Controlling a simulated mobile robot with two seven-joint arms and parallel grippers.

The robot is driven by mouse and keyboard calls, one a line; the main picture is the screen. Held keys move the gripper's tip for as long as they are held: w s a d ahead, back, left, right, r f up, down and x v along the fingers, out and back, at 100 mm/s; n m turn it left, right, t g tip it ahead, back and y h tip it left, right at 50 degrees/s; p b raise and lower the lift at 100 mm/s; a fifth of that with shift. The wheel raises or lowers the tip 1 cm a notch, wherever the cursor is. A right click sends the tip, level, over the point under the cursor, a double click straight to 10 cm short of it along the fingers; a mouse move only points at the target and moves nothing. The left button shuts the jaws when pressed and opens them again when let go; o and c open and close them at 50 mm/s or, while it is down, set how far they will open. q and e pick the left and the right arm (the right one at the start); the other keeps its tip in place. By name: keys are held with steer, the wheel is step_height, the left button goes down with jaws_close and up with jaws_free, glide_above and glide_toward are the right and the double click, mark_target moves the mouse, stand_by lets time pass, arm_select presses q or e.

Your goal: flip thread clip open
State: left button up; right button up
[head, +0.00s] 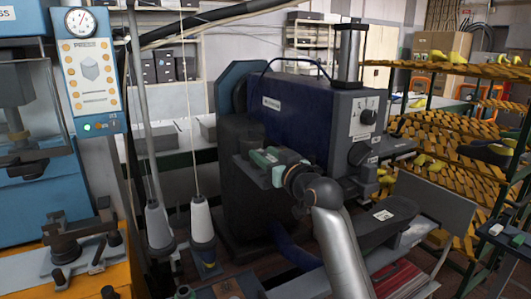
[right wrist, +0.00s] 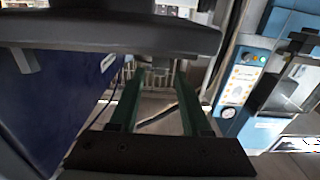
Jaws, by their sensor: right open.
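My right gripper (head: 262,158) is raised in front of the black and blue machine (head: 300,115), its arm coming in from the lower right. In the right wrist view its two green fingers (right wrist: 158,78) stand apart with nothing between them. I cannot make out the thread clip in either view. Two white thread cones, a left one (head: 158,226) and a right one (head: 202,219), stand left of the gripper with thread running upward. The gripper is apart from both cones. My left gripper is not in view.
A blue press with a gauge panel (head: 88,75) stands at the left; the panel also shows in the right wrist view (right wrist: 242,80). An orange bench (head: 95,275) holds a clamp-like tool. A rack of shoe lasts (head: 465,130) is at the right. Shelves line the back wall.

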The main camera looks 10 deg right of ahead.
steer(key=shift+w, duration=0.1)
jaws_close()
stand_by(0.4)
